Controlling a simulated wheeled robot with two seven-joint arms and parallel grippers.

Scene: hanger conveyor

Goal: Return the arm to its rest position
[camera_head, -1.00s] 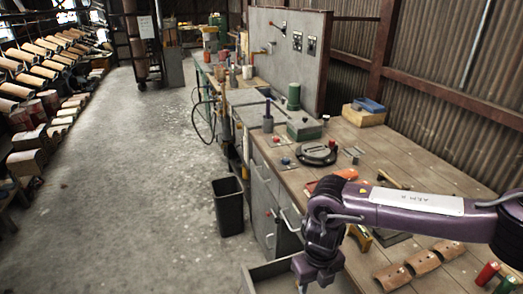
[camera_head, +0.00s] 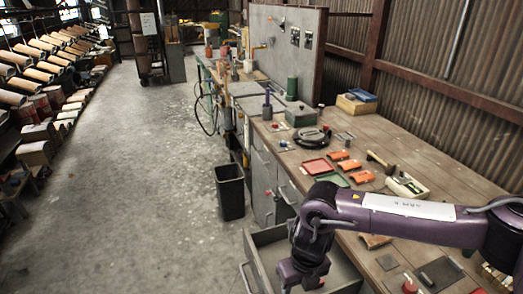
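My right arm (camera_head: 410,209), purple with a white label, comes in from the right edge and reaches left across the front of the workbench (camera_head: 440,158). Its wrist bends downward, and my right gripper (camera_head: 302,280) hangs over the open drawer area at the bottom of the picture. The fingertips are at or beyond the lower edge, so I cannot tell whether they are open or shut. I see nothing held in it. My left arm and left gripper are not in view.
An open grey drawer (camera_head: 262,270) juts out under the gripper. A black bin (camera_head: 230,192) stands on the floor. The bench carries a red tray (camera_head: 316,166), several orange pieces (camera_head: 350,164), a hammer (camera_head: 380,161) and a white box (camera_head: 408,186). The concrete floor (camera_head: 125,190) at left is clear.

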